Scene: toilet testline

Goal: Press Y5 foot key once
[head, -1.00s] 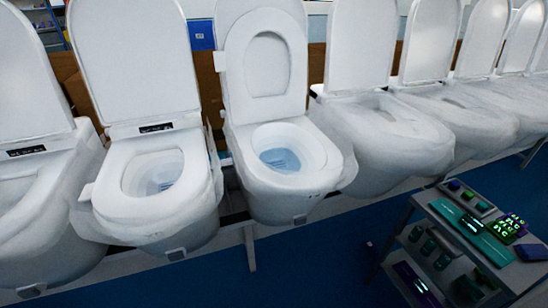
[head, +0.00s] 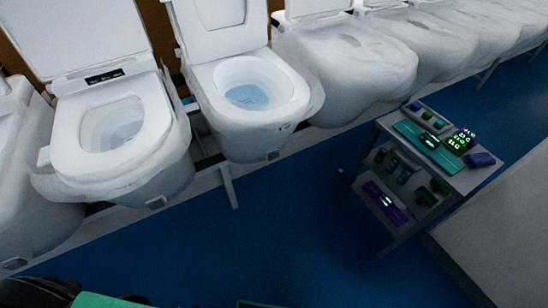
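A row of white toilets runs across the top of the head view. I cannot read any Y5 label, so I cannot tell which pad is the Y5 foot key. Neither of my grippers is in view.
A grey two-shelf cart (head: 465,182) holding glowing devices and small boxes stands at the right. A large grey surface (head: 500,235) lies at the lower right. Blue floor (head: 290,225) is clear between the toilets and the bottom edge. Dark and green parts show at the bottom left.

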